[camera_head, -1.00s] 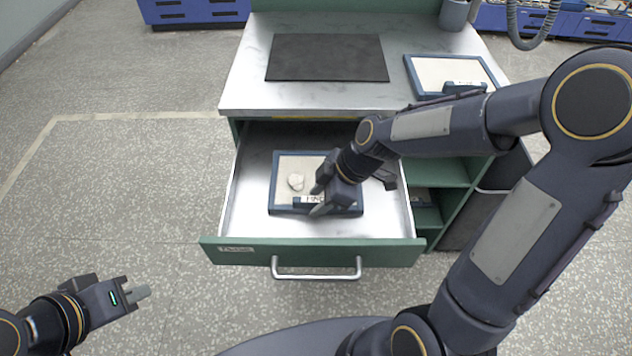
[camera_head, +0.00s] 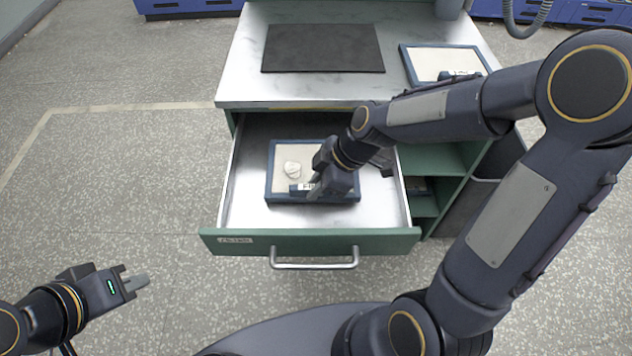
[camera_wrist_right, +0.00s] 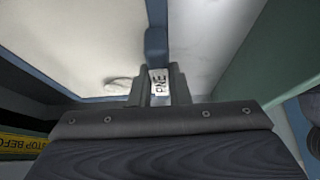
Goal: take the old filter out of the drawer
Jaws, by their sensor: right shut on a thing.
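The old filter (camera_head: 283,199) is a flat, pale panel in a blue frame, inside the open drawer (camera_head: 385,215). A whitish lump or stain shows on its face. A blue grip bar with a white label (camera_wrist_right: 159,82) runs along its near side; the label's lettering is partly hidden. My right gripper (camera_head: 316,186) reaches down over this bar and is shut on it, with the fingers on either side of the label in the right wrist view (camera_wrist_right: 160,88). I cannot tell whether the filter is clear of the drawer floor. My left gripper (camera_head: 136,283) is low at the left, away from the drawer, apparently empty.
A dark mat (camera_head: 322,48) lies on the metal worktop (camera_head: 240,85) above the drawer. A second blue-framed panel (camera_head: 404,62) lies at the worktop's right. Green shelves (camera_head: 435,158) stand right of the drawer. The floor to the left is free.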

